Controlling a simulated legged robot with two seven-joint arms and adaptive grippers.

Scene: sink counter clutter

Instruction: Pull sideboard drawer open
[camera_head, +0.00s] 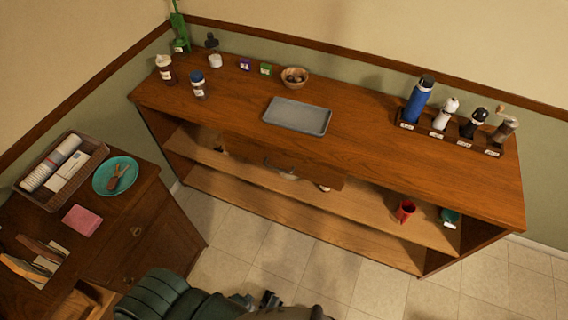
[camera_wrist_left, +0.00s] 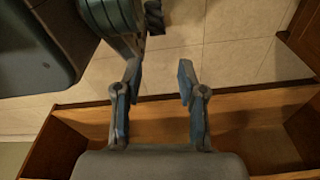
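The wooden sideboard (camera_head: 380,165) stands along the back wall, with open shelves below its top. Its drawer front (camera_head: 312,172) is a brown panel under the middle of the front edge. My left gripper (camera_head: 268,300) is at the bottom edge of the head view, well apart from the drawer. In the left wrist view my left gripper (camera_wrist_left: 157,72) has its two fingers spread with nothing between them.
A grey tray (camera_head: 298,116), a small bowl (camera_head: 294,76) and several bottles stand on top. A red mug (camera_head: 404,211) is on the shelf. A wooden cabinet (camera_head: 140,235) with a teal plate (camera_head: 105,187) is at left. Tiled floor (camera_head: 330,270) lies clear in front.

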